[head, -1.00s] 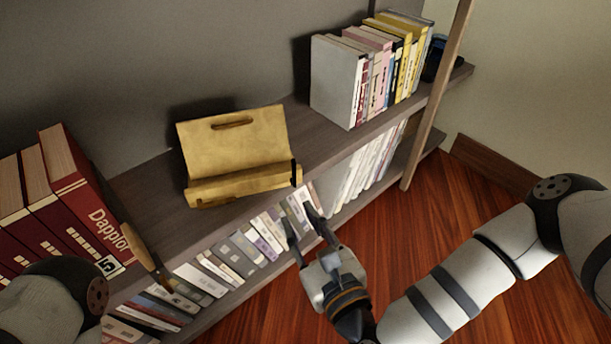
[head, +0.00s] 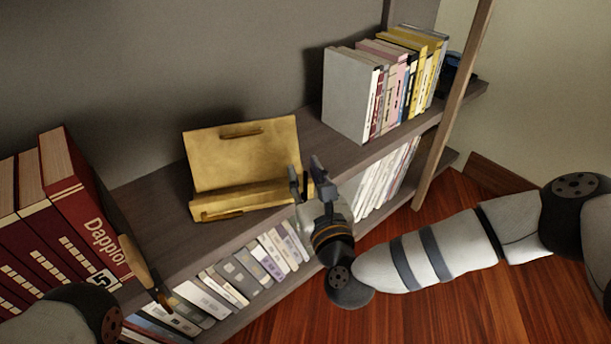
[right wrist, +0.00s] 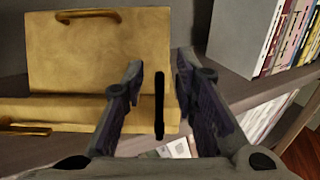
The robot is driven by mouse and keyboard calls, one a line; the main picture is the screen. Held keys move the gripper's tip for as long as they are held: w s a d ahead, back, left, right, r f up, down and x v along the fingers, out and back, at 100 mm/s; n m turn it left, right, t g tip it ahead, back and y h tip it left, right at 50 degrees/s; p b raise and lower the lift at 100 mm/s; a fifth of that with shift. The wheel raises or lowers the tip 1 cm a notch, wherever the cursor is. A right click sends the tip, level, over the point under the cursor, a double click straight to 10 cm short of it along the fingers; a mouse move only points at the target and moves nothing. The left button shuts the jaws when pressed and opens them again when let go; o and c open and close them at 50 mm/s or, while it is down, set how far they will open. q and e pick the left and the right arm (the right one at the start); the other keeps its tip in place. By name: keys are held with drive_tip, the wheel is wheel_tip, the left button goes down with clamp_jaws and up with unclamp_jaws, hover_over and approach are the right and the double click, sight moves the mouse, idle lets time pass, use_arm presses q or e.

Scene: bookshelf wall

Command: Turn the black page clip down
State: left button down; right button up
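The black page clip (right wrist: 159,105) is a thin dark bar at the right end of the ledge. It points upright in the right wrist view; in the head view my gripper makes it hard to pick out. My right gripper (head: 305,170) is open and empty at that end of the stand. In the right wrist view its fingertips (right wrist: 157,66) are apart, with the clip between the fingers. I cannot tell whether they touch it. My left gripper is out of view.
A brass-coloured clip (head: 222,214) lies flat along the ledge's left part. Red books (head: 70,200) stand left, beside a wooden piece (head: 143,255). A row of books (head: 385,90) stands right. A wooden post (head: 452,105) rises at the shelf's right front.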

clamp_jaws()
drive_tip(key=shift+s+a, duration=0.1)
drive_tip(key=shift+s+a+f+n+p, duration=0.1)
drive_tip(key=shift+a+f+n, duration=0.1)
drive_tip(key=shift+a+n, duration=0.7)
drive_tip(key=shift+s+a+f+n+p, duration=0.15)
drive_tip(key=shift+a+f+n, duration=0.1)
drive_tip(key=shift+n, duration=1.1)
drive_tip(key=shift+s+a+f+n+p, duration=0.15)
drive_tip(key=shift+a+n, duration=0.45)
drive_tip(key=shift+n, duration=0.55)
unclamp_jaws()
